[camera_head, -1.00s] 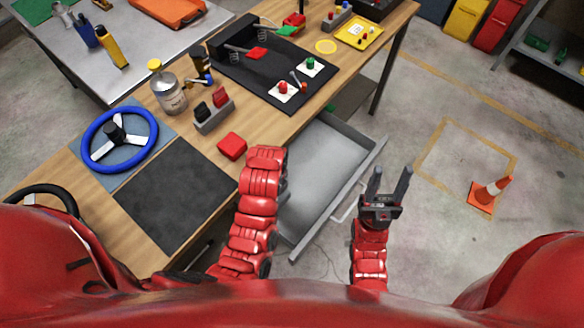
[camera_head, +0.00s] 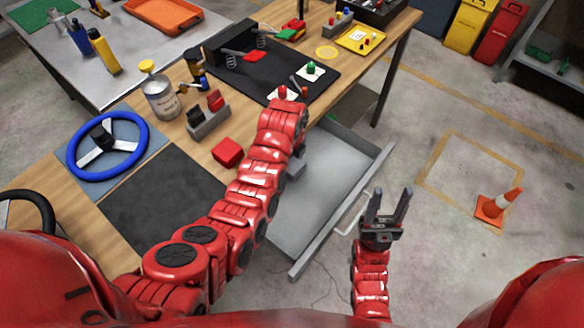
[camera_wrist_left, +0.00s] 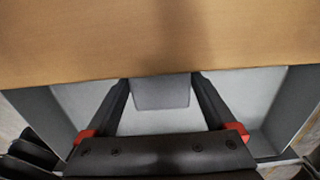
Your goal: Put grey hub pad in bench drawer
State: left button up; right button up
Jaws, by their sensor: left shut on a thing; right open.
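The grey hub pad (camera_wrist_left: 160,93) is a small grey block between the fingertips of my left gripper (camera_wrist_left: 161,84) in the left wrist view. That gripper is shut on it, in front of the bench edge and over the open drawer. In the head view my left arm hides most of this gripper; a small grey piece shows beside it, and I cannot tell if it is the pad. The grey bench drawer (camera_head: 325,185) is pulled out and its visible floor looks empty; it also shows in the left wrist view (camera_wrist_left: 262,90). My right gripper (camera_head: 392,205) is open and empty, right of the drawer.
The wooden bench top (camera_head: 160,115) overhangs the drawer's back. It carries a blue steering wheel (camera_head: 107,146), a red block (camera_head: 227,152), a jar (camera_head: 160,98) and a black mat (camera_head: 275,70). An orange cone (camera_head: 498,207) stands on the open floor at right.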

aim_at(292, 168)
pick_arm(q)
jog(key=shift+w, duration=0.3)
notch_tip(292, 168, down, 2)
jog(key=shift+s+f+p, duration=0.1)
jog(key=shift+p, duration=0.6)
jog(key=shift+d+f, duration=0.1)
jog(key=shift+f, duration=0.55)
jog(key=shift+f, duration=0.2)
jog(key=o, duration=1.1)
